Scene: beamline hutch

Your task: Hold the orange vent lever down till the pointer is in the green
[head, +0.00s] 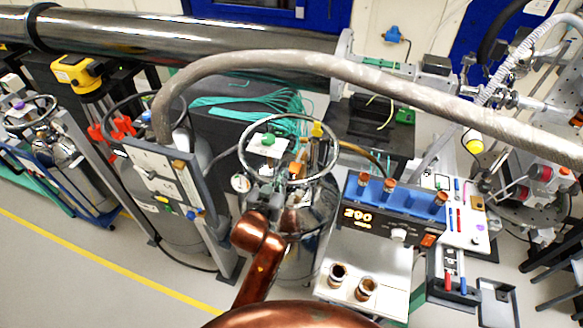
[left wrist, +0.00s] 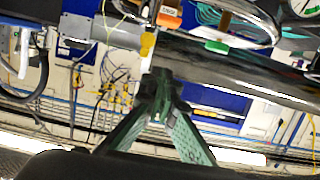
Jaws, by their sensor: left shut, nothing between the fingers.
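The orange vent lever (left wrist: 168,18) shows at the top of the left wrist view, with pale lettering on it. My left gripper (left wrist: 160,82) is shut and empty, its fingertips pointing up in that view, below the lever and apart from it in the picture. A yellow part (left wrist: 148,43) shows between them. The gauge (left wrist: 306,7) is cut by the top right corner there. In the head view the gauge (head: 240,183) sits at the left of the ringed vessel (head: 306,215); its pointer is too small to read. My right gripper is not in view.
A metal ring (head: 244,160) circles the vessel's top, around a green knob (head: 268,139). A thick grey hose (head: 300,66) arches over behind it. A blue control box (head: 400,205) reading 290 stands close on the right. Grey panels (head: 165,180) stand on the left.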

